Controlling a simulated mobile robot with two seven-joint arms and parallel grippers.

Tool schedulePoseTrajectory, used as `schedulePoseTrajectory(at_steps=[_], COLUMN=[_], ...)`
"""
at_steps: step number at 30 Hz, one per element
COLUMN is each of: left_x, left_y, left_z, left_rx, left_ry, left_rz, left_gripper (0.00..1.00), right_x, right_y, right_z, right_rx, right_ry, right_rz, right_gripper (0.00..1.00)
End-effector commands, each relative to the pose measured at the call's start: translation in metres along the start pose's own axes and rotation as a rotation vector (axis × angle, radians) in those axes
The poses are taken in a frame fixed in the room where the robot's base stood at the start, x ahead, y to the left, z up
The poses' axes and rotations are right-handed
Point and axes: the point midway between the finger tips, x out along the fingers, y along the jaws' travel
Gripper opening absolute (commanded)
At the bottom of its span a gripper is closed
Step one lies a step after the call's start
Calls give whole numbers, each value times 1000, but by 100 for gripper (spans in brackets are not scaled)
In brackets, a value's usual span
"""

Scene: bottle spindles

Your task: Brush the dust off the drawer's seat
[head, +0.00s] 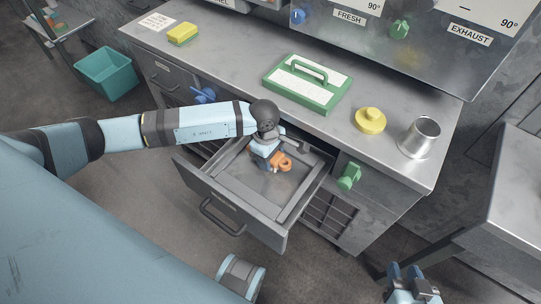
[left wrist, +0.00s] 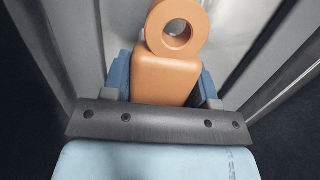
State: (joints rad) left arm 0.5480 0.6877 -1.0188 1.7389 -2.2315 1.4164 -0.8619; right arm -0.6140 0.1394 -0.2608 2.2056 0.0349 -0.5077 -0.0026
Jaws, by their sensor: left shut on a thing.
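The drawer (head: 222,210) stands pulled open below the steel counter. Its grey seat (head: 248,183) shows inside, with a slightly mottled surface; I cannot tell how much dust lies on it. My left gripper (head: 268,155) reaches down into the drawer and is shut on an orange tool with a ring-shaped end (head: 284,163). In the left wrist view the orange tool (left wrist: 165,78) sits between the blue fingers, its ring pointing away; any bristles are hidden. My right gripper (head: 412,284) is low at the right, apart from everything; its jaw opening is unclear.
On the counter (head: 235,60) are a yellow sponge (head: 183,33), a green-framed block with a handle (head: 307,84), a yellow knobbed disc (head: 369,120) and a metal cup (head: 419,137). A green knob (head: 349,176) sticks out right of the drawer. A teal bin (head: 106,73) stands on the floor.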

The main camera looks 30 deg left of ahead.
Motion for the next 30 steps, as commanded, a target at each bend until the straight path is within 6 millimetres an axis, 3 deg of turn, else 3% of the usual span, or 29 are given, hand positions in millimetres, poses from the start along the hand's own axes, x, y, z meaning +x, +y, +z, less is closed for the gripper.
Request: schedulePoseTrajectory(at_steps=[23,30], left_x=[13,11], left_y=[-1,-15], left_z=[-2,-2], left_rx=[0,0], left_ry=[0,0], left_rz=[0,-1], left_gripper=[34,34], right_x=[3,2], right_y=[0,-1], right_z=[5,4], right_rx=[0,0], right_ry=[7,-1], right_rz=[-1,-2], right_gripper=[37,37])
